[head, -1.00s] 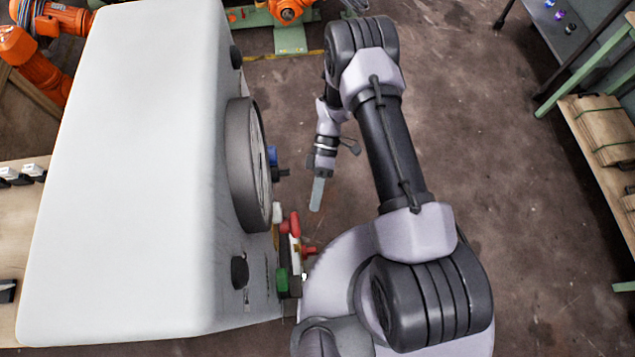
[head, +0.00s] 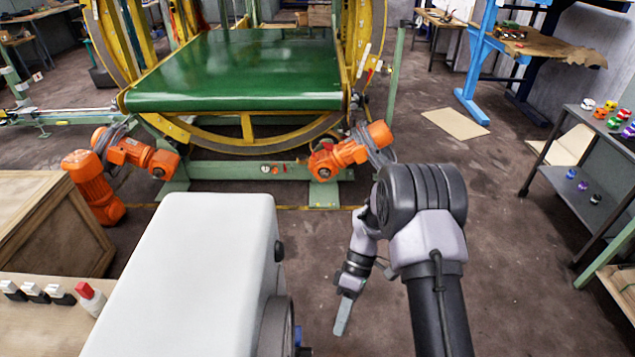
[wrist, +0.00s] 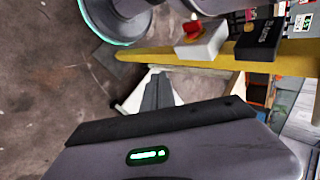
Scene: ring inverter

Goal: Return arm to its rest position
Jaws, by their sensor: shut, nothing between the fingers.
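My gripper (head: 343,314) hangs below my bent arm in the head view, to the right of a white box-shaped cabinet (head: 190,270). Its fingers are together and hold nothing. They point down over bare floor and stand apart from the cabinet. In the wrist view the shut fingers (wrist: 157,92) show in the middle.
A ring machine with a green belt (head: 240,65) stands ahead, with orange motors (head: 345,152) at its foot. A wooden crate (head: 45,230) is at left. A dark shelf (head: 590,190) stands at right. Floor between my arm and the shelf is clear.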

